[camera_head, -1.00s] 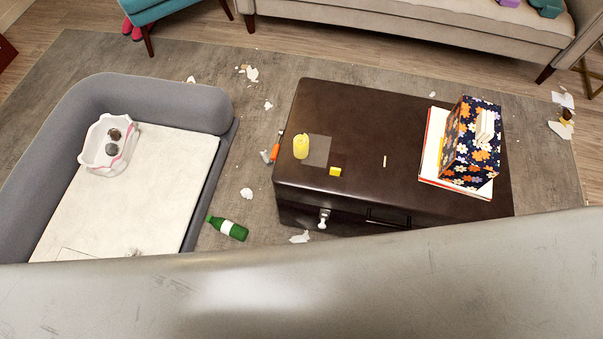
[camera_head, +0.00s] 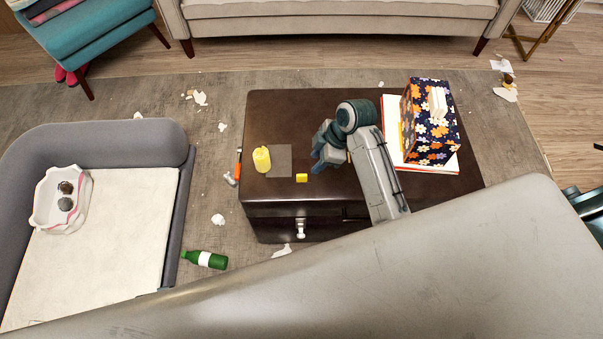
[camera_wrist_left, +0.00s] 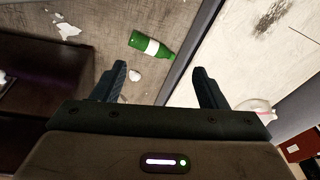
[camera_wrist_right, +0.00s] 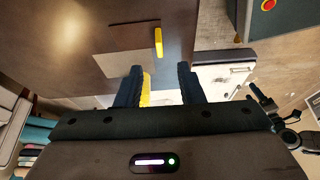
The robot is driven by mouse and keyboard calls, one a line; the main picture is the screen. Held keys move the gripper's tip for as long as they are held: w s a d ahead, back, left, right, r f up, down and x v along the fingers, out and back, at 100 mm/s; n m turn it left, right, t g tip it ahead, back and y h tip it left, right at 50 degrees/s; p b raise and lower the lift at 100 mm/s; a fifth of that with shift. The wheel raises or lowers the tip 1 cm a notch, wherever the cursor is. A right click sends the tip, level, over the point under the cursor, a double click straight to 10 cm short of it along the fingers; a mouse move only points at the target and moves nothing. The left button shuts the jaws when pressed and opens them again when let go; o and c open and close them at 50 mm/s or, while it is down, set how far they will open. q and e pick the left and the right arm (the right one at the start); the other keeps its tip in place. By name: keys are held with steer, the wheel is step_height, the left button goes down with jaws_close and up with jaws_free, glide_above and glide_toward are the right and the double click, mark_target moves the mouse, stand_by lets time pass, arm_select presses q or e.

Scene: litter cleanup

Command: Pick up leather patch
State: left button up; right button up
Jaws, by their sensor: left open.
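The leather patch (camera_head: 280,158), a flat grey-brown square, lies on the dark brown trunk (camera_head: 268,105) beside a yellow candle-like object (camera_head: 262,160). My right gripper (camera_head: 319,160) is over the trunk, to the right of the patch and apart from it. In the right wrist view, my right gripper (camera_wrist_right: 161,80) has its fingers apart, and a brown flat square (camera_wrist_right: 124,37) shows beyond them. A yellow thing shows partly behind the fingers there. My left gripper (camera_wrist_left: 162,80) is open and empty in its wrist view and is outside the head view.
A small yellow block (camera_head: 302,178) sits by the patch. A flowered box (camera_head: 430,125) stands on books at the trunk's right. A hammer (camera_head: 234,170), a green bottle (camera_head: 205,259) and paper scraps lie on the rug. A grey pet bed (camera_head: 110,140) is at left.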

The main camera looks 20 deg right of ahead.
mark_target(302, 175)
steer(key=x, duration=0.5)
steer(key=shift+a+f, duration=0.1)
steer(key=shift+a, duration=0.05)
steer(key=b+x, duration=0.1)
steer(key=x, duration=0.3)
steer(key=shift+w+a+f, duration=0.1)
steer(key=shift+w+a, duration=0.05)
steer(key=shift+a, duration=0.05)
steer(key=shift+a+f, duration=0.15)
steer(key=shift+f, duration=0.2)
arm_select(q)
steer(key=r, duration=0.3)
steer(key=shift+w+d, duration=0.1)
steer(key=shift+w, duration=0.2)
steer(key=shift+f, duration=0.1)
arm_select(e)
jaws_close()
